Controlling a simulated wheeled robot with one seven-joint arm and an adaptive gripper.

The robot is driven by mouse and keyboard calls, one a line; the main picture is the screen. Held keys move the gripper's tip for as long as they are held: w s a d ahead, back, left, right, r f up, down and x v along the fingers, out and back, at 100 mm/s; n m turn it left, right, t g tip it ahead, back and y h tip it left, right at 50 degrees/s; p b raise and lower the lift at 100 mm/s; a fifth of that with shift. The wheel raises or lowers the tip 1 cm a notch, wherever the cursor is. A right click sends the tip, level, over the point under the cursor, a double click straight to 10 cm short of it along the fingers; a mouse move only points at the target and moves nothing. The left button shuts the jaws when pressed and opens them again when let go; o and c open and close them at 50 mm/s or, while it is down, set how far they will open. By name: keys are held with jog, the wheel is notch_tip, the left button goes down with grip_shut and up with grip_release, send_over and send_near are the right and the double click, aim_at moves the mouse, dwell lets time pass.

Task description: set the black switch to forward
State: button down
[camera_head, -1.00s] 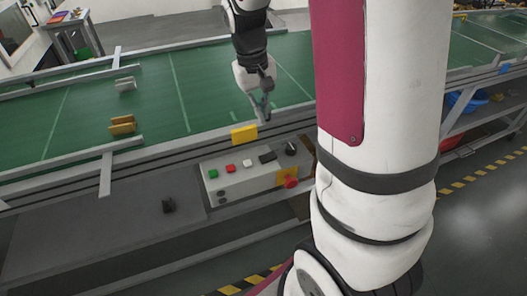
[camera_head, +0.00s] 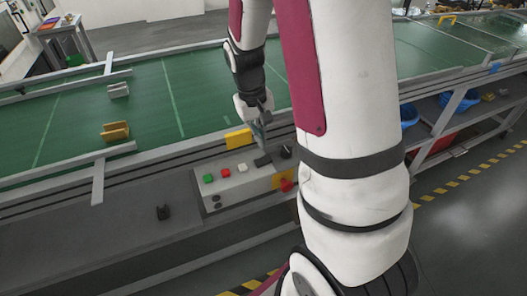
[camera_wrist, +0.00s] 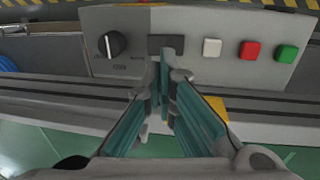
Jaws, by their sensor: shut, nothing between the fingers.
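The grey control panel (camera_head: 234,192) sits at the conveyor's near edge. A black rectangular switch (camera_head: 263,161) is on its top, right of the white button. It also shows in the wrist view (camera_wrist: 157,42). Beside it is a black rotary knob (camera_head: 286,152) with a white mark, clearer in the wrist view (camera_wrist: 112,44). I cannot tell which of the two is the task's switch, and the labels are too small to read. My gripper (camera_wrist: 168,56) is shut and empty. Its fingertips overlap the rectangular switch's edge in the wrist view; contact cannot be told.
Green (camera_head: 208,178), red (camera_head: 225,173) and white (camera_head: 242,167) buttons line the panel. A red emergency knob (camera_head: 286,185) is on its front. A yellow block (camera_head: 238,139) stands at the conveyor edge behind the panel.

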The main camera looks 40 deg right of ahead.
aim_at(260, 161)
jog(key=f, duration=0.4)
jog(key=d+f, duration=0.1)
jog(key=f, duration=0.1)
jog(key=shift+s+f, duration=0.15)
jog(key=shift+f, duration=0.1)
jog(key=shift+d+f, duration=0.1)
jog(key=shift+f, duration=0.2)
jog(key=shift+a, duration=0.85)
